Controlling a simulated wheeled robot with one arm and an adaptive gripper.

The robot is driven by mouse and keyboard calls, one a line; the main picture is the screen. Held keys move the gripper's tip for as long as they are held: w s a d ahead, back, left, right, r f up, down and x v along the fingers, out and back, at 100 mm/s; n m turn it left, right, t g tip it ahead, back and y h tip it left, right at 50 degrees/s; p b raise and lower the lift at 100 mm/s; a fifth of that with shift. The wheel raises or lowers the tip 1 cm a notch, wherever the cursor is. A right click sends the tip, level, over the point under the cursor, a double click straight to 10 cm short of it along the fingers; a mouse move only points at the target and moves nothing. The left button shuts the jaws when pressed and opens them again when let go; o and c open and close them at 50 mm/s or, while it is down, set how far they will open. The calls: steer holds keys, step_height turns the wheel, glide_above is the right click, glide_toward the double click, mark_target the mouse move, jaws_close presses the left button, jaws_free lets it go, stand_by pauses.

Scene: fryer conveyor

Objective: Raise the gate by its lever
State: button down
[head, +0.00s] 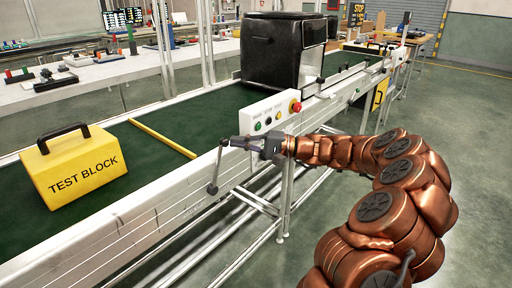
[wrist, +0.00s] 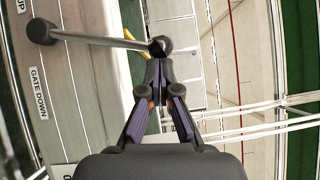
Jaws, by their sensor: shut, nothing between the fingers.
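The grey lever (head: 217,166) is on the near side rail of the conveyor, with a dark rounded end at the bottom and another at the top. In the wrist view the lever rod (wrist: 100,40) runs from a ball at upper left to a dark ball end just ahead of my fingertips. My gripper (head: 238,143) is shut and empty, close to the lever's upper end. It also shows in the wrist view (wrist: 159,65); I cannot tell whether it touches. A yellow bar (head: 162,139), possibly the gate, lies across the green belt, low against it.
A yellow test block (head: 75,168) stands on the belt at left. A black box machine (head: 277,50) spans the belt behind. A control box (head: 268,115) with a red button is beside my gripper. A "GATE DOWN" label (wrist: 39,92) is on the rail. Open floor is at right.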

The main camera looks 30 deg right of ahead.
steer(key=s+a+n+h+b, duration=0.2)
steer(key=a+n, duration=0.1)
steer(key=a, duration=0.2)
steer(key=s+a+n+h+b, duration=0.2)
steer(key=a+n+h, duration=0.1)
steer(key=a, duration=0.2)
steer(key=s+a+n+g+h+b, duration=0.1)
steer(key=s+a+n+h+b, duration=0.1)
steer(key=a, duration=0.4)
steer(key=shift+s+f+n+h, duration=0.25)
steer(key=shift+n+h, duration=0.15)
steer(key=shift+h, duration=0.1)
steer(key=shift+a+f, duration=0.1)
steer(key=shift+s, duration=0.1)
steer(key=s+d+r+p, duration=0.3)
steer(key=s+d+r, duration=0.3)
steer(key=d+r, duration=0.2)
steer(key=shift+d+r, duration=0.3)
steer(key=shift+r, duration=0.05)
stand_by(0.4)
